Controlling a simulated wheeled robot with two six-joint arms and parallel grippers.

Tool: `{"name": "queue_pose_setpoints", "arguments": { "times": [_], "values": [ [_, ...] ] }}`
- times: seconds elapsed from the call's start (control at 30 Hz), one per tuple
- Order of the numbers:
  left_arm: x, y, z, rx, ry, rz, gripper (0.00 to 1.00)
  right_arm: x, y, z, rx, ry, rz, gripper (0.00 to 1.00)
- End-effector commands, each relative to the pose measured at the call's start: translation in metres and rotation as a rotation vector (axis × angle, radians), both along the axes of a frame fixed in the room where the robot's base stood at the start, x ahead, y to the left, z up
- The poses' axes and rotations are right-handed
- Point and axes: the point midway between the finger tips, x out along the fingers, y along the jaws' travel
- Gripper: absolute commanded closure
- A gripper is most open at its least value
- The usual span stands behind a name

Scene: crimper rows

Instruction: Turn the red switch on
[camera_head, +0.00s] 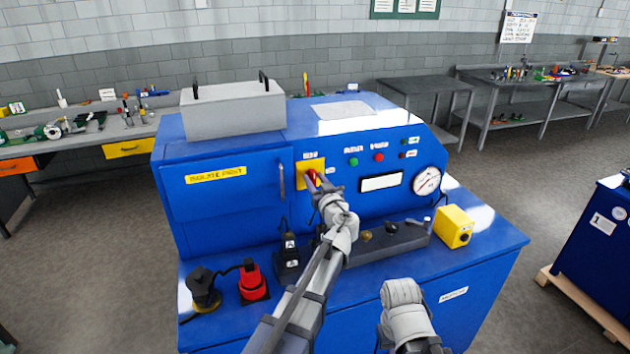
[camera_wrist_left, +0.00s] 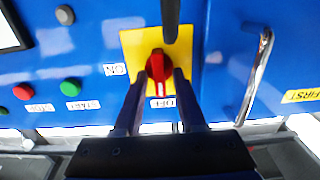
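The red switch (camera_wrist_left: 158,68) is a rotary knob on a yellow plate (camera_wrist_left: 128,42) on the blue machine's front panel; it also shows in the head view (camera_head: 311,176), partly hidden by my gripper. In the left wrist view, its white mark points down toward the OFF label (camera_wrist_left: 162,102). The ON label (camera_wrist_left: 115,69) is left of the plate. My left gripper (camera_wrist_left: 160,76) is at the knob, one finger on each side. It looks open around the knob; firm contact cannot be made out. My right gripper is not in view.
Green (camera_head: 353,161) and red (camera_head: 379,157) buttons and a round gauge (camera_head: 427,181) are right of the switch. A door handle (camera_head: 281,182) is close on the left. A black-and-red tool (camera_head: 252,282) and a yellow box (camera_head: 454,227) stand on the ledge below.

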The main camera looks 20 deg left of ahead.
Motion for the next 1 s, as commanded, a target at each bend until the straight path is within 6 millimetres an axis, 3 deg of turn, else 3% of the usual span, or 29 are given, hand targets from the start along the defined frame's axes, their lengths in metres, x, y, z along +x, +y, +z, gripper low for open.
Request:
{"name": "queue_pose_setpoints", "arguments": {
  "times": [0.03,0.33,1.0],
  "values": [
    [0.0000,-0.0001,0.0000,0.000,0.000,0.000,0.67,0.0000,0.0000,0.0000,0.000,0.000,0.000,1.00],
    [-0.0002,-0.0003,0.0000,0.000,0.000,0.000,1.00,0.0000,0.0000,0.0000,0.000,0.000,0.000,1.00],
    [0.0001,-0.0007,-0.0001,0.051,0.035,0.000,1.00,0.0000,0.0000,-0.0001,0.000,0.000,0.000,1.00]
  ]
}}
